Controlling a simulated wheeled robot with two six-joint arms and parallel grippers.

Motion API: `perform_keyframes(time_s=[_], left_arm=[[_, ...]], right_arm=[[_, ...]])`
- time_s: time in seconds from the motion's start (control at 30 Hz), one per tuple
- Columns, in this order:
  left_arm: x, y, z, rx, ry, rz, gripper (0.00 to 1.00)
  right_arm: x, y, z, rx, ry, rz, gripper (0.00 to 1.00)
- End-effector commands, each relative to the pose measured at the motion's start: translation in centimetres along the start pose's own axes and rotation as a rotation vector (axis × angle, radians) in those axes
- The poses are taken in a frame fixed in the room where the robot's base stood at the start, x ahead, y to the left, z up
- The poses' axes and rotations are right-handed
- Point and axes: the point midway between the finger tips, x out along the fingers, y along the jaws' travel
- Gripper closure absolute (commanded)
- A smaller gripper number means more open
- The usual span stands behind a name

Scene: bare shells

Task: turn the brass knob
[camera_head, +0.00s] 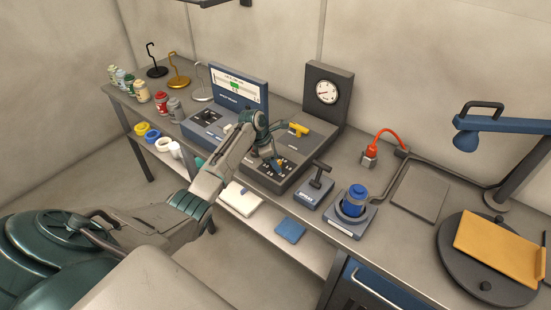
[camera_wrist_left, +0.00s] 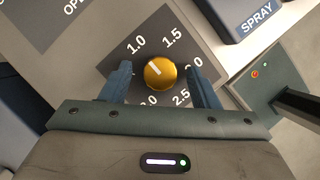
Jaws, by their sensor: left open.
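The brass knob (camera_wrist_left: 160,73) is round, with a white pointer line towards the upper left, near the 1.0 mark. It sits on a dark dial plate (camera_wrist_left: 148,38) with printed numbers in the left wrist view. My left gripper (camera_wrist_left: 158,76) is open, with one blue finger on each side of the knob and a visible gap on both sides. In the head view my left gripper (camera_head: 274,163) is over the front of the grey control panel (camera_head: 262,180), largely covering the knob there. My right gripper is not in view.
Hooked stands and several jars fill the bench's left end.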

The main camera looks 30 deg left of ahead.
Motion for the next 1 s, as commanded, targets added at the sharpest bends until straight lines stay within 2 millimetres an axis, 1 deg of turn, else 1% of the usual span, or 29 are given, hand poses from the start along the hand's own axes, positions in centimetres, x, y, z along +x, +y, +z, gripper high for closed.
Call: perform_keyframes(time_s=[0.27,0.4,0.5,0.77,1.0], left_arm=[[0.2,0.0,0.0,0.001,0.000,0.001,0.45],[0.1,0.0,0.0,0.001,0.000,0.000,0.72],[0.1,0.0,0.0,0.001,0.000,0.000,0.89],[0.1,0.0,0.0,0.019,0.000,-0.008,0.89],[0.1,0.1,0.1,0.121,0.000,-0.050,0.89]], right_arm=[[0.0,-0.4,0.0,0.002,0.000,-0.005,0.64],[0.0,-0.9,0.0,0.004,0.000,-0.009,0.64],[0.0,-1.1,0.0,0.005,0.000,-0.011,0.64],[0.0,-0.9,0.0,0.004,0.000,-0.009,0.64],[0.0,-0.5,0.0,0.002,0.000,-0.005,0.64]])
